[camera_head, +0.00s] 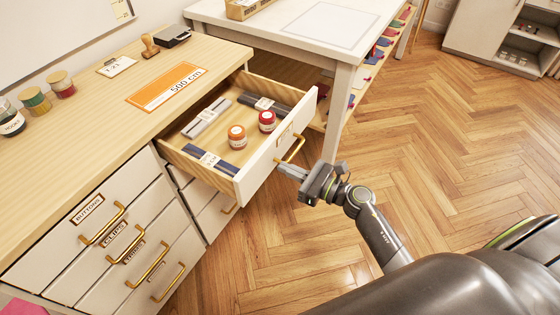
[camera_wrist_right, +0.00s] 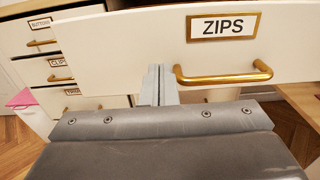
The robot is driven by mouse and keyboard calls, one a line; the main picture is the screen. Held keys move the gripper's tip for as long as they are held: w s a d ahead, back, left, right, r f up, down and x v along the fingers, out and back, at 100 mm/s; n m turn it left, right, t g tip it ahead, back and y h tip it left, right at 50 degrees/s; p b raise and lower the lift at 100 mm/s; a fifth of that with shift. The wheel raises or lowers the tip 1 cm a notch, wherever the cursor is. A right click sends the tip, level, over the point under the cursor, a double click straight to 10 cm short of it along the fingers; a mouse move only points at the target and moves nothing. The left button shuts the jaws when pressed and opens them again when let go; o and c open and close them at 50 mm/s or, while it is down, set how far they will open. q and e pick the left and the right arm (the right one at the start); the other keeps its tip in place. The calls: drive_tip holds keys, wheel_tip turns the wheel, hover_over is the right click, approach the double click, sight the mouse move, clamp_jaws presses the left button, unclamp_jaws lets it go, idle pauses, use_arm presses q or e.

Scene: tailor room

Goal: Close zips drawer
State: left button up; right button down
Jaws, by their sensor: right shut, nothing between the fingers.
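The zips drawer (camera_head: 262,168) is pulled out from the wooden cabinet in the head view. In the right wrist view the front shows a ZIPS label (camera_wrist_right: 223,26) above the brass handle (camera_wrist_right: 224,76). My right gripper (camera_head: 280,168) is shut and empty, with its fingertips at the drawer front just beside the handle. In the wrist view the fingers (camera_wrist_right: 158,78) are together left of the handle; I cannot tell whether they touch the front. My left gripper is not in view.
Closed drawers labelled buttons (camera_head: 88,209) and clips (camera_head: 115,233) lie left of the open drawer. A white table (camera_head: 345,75) stands behind it. The wooden worktop (camera_head: 75,105) bears jars, a stamp and an orange card. Herringbone floor is clear to the right.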

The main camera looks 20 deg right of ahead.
drive_tip(key=shift+x, duration=1.05)
drive_tip(key=shift+w+a, duration=0.15)
